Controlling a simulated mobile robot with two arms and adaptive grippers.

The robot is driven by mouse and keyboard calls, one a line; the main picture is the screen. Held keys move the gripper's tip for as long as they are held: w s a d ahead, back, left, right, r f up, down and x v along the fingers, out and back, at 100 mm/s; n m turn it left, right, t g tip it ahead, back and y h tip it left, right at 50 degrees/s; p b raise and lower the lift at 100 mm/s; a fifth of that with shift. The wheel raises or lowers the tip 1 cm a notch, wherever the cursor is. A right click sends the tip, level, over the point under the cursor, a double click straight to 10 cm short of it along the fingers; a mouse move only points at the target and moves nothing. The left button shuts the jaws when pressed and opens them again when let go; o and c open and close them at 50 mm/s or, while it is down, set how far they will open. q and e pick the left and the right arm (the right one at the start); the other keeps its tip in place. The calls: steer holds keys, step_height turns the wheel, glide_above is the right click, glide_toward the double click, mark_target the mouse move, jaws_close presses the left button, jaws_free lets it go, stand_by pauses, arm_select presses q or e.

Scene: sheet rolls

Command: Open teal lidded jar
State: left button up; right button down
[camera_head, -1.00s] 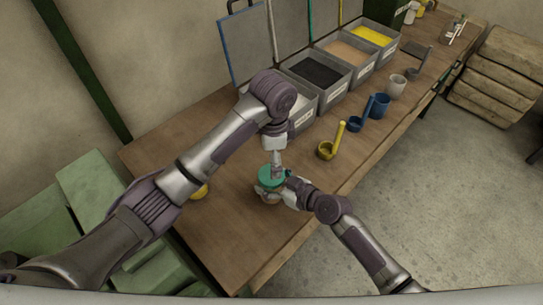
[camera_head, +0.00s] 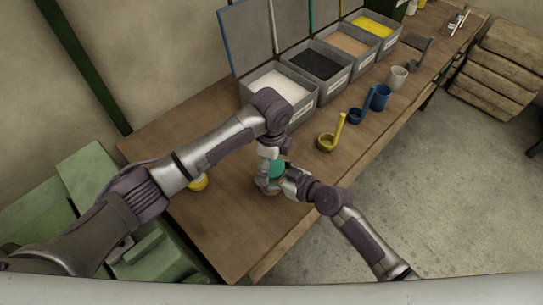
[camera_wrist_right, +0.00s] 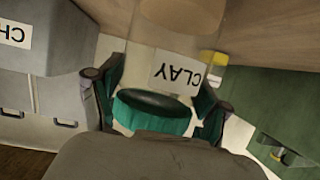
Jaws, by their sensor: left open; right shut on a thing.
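The teal lidded jar stands on the wooden table, and its teal lid (camera_head: 279,168) shows partly between my two grippers in the head view. In the right wrist view the lid (camera_wrist_right: 150,112) and the clear jar body with a "CLAY" label (camera_wrist_right: 178,73) appear upside down. My right gripper (camera_head: 285,187) is shut on the jar, with a finger on each side of it in the right wrist view (camera_wrist_right: 160,95). My left gripper (camera_head: 266,182) is open, close beside the lid; its fingertips are partly hidden and I cannot tell whether they touch it.
A yellow ladle cup (camera_head: 327,142), a blue ladle cup (camera_head: 356,116), a blue mug (camera_head: 380,98) and a white mug (camera_head: 398,77) stand along the table. Grey bins, including a white-filled one (camera_head: 277,86), line the back. A yellow item (camera_head: 198,184) sits by my left arm.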

arm_select(q)
steer(key=shift+f, duration=0.1)
steer(key=c, duration=1)
steer(key=o, duration=1.1)
step_height(320, 180, up, 8)
steer(key=shift+f, duration=0.1)
steer(key=shift+c, duration=0.5)
steer(key=shift+f, duration=3.9)
steer(key=shift+c, duration=0.4)
